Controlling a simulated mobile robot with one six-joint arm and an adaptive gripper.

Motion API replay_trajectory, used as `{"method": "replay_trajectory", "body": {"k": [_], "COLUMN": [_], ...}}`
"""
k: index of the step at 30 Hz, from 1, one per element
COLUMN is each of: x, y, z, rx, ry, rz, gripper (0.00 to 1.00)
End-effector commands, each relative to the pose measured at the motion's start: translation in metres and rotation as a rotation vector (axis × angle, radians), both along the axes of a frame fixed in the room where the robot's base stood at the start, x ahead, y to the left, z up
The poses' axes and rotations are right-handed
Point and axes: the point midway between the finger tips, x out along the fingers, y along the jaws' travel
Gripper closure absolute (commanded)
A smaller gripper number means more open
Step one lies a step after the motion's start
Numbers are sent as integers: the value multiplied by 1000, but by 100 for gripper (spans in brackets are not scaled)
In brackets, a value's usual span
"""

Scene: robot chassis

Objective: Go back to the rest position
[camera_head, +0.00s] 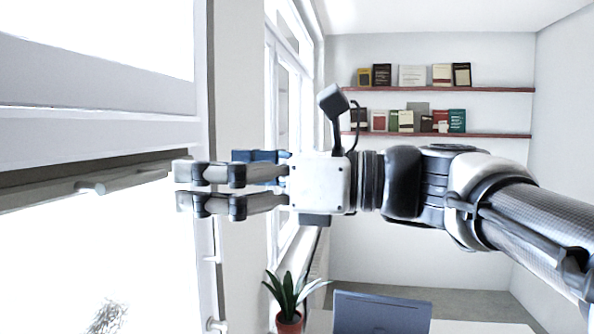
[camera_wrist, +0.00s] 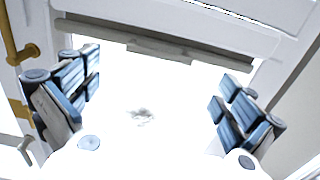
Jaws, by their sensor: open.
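My gripper (camera_head: 182,185) is stretched out level to the left in the head view. Its fingers are apart with nothing between them. In the wrist view the two blue-padded fingers of my gripper (camera_wrist: 160,82) stand wide apart at either side. A long grey bar (camera_head: 110,182) on a white-framed panel lies just left of the fingertips in the head view. Whether the fingertips touch it cannot be told. The bar (camera_wrist: 165,50) also shows in the wrist view, beyond the fingers and across the top of the bright panel.
A white frame (camera_head: 100,125) stands close on the left. A potted plant (camera_head: 289,317) and a dark blue screen (camera_head: 382,312) are below the arm. Two wall shelves (camera_head: 450,89) with books are at the back. The space between arm and back wall looks open.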

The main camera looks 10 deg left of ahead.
Motion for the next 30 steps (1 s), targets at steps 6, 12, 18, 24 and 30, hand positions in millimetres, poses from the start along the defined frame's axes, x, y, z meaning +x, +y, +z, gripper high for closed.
{"method": "replay_trajectory", "body": {"k": [6, 12, 18, 24, 30], "x": [-1, -1, -6, -22, -45], "y": [-8, -7, -12, -36, -81], "z": [1, 0, -56, -202, -349], "rx": [1, 0, -101, -410, -752], "ry": [-1, -1, -86, -345, -630], "rz": [0, 0, -33, -68, 4], "gripper": [0, 0, 0, 0, 0]}}
